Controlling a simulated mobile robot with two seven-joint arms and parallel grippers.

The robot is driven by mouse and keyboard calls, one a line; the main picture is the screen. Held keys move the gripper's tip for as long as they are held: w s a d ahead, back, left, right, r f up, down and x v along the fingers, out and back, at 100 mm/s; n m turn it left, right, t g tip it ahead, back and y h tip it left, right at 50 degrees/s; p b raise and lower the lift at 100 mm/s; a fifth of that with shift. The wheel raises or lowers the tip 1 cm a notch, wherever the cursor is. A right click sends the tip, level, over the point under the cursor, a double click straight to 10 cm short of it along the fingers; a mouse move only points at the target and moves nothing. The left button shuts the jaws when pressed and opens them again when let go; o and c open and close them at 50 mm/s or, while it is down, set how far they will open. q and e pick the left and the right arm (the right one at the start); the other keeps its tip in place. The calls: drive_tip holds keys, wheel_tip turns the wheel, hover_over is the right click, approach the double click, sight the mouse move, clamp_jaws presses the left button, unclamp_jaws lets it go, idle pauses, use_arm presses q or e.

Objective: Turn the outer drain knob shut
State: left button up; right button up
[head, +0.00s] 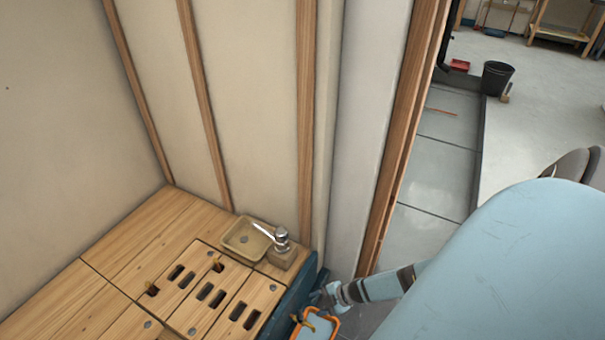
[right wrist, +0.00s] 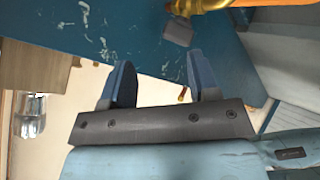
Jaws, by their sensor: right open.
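My right gripper (head: 322,294) is low beside the blue front (head: 287,306) of the wooden bench in the head view, above an orange-rimmed tray (head: 334,325). A small brass-yellow piece (head: 308,323) shows at that tray; I cannot tell if it is the outer drain knob. In the right wrist view my right gripper (right wrist: 162,85) is open, with nothing between its blue fingers. A shiny yellow-orange fitting (right wrist: 205,6) and a grey block (right wrist: 178,32) lie beyond the fingertips, apart from them. A small brass-coloured end (right wrist: 183,94) shows between the fingers. My left gripper is out of view.
A wooden post (head: 402,140) and wall rise behind my arm. A black bucket (head: 497,78) stands far off.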

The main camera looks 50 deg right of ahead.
sight(302, 315)
drive_tip(key=s+d+m+y+b, duration=0.3)
drive_tip(key=s+d+m+y, duration=0.1)
drive_tip(key=s+d+m, duration=0.1)
drive_tip(key=shift+t, duration=0.3)
drive_tip(key=b+x, duration=0.1)
drive_tip(key=x, duration=0.3)
drive_tip(key=b+x, duration=0.1)
drive_tip(key=x, duration=0.3)
drive_tip(key=b+x, duration=0.1)
drive_tip(key=x, duration=0.4)
drive_tip(key=shift+a+r, duration=0.2)
drive_tip(key=shift+r, duration=0.05)
drive_tip(key=shift+w+a, duration=0.2)
drive_tip(key=shift+a, duration=0.05)
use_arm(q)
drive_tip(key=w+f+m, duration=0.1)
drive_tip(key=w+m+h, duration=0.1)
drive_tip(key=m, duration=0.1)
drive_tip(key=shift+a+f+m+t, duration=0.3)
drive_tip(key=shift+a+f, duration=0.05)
use_arm(e)
drive_tip(key=c, duration=0.6)
